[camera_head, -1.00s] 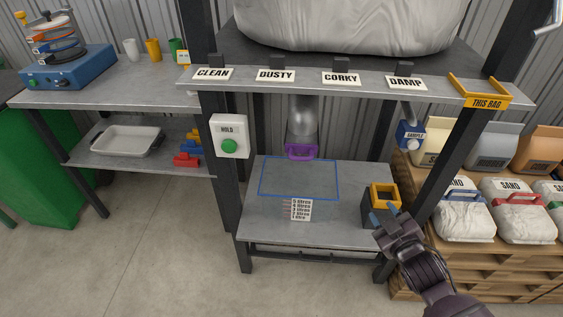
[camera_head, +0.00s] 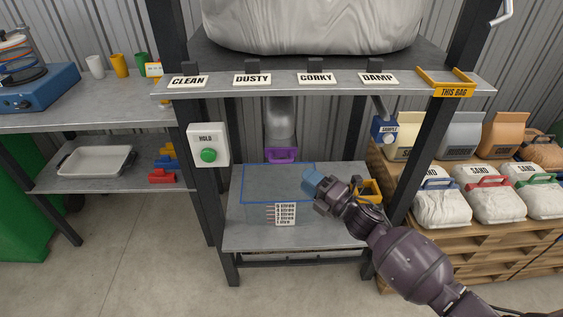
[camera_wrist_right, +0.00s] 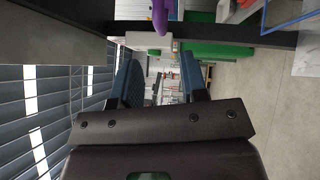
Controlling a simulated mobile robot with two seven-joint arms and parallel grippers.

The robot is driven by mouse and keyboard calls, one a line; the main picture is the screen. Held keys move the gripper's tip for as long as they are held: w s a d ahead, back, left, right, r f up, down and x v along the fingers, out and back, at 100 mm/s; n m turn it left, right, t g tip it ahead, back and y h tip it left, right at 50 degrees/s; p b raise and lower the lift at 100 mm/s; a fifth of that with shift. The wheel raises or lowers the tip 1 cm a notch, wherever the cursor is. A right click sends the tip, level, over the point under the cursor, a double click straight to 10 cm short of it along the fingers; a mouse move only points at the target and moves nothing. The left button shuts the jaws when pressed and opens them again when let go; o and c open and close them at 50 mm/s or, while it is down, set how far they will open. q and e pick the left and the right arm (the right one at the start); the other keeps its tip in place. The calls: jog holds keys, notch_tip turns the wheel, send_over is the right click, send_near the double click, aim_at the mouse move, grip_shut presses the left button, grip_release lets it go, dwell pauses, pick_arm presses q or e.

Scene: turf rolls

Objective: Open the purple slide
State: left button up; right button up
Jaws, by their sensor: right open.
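The purple slide (camera_head: 281,155) sits at the bottom of the grey metal spout (camera_head: 281,122), under the shelf with the labels. It looks closed off from this angle, but I cannot tell its exact position. A purple part (camera_wrist_right: 160,15) also shows at the top of the right wrist view, beyond the fingertips. My right gripper (camera_head: 313,182) is in front of the slide, lower and to its right, apart from it. In the right wrist view its blue fingers (camera_wrist_right: 160,78) are spread with nothing between them. My left gripper is out of view.
A blue outline (camera_head: 279,183) and a litre scale (camera_head: 281,214) stand on the lower table. A yellow-rimmed box (camera_head: 372,190) is partly behind my right arm. A HOLD button box (camera_head: 208,146) is on the left post. A blue SAMPLE box (camera_head: 384,129) hangs at right.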

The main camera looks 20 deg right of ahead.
aim_at(283, 160)
jog(key=x, duration=0.9)
jog(key=shift+w+b, duration=0.15)
jog(key=shift+b, duration=0.15)
grip_shut()
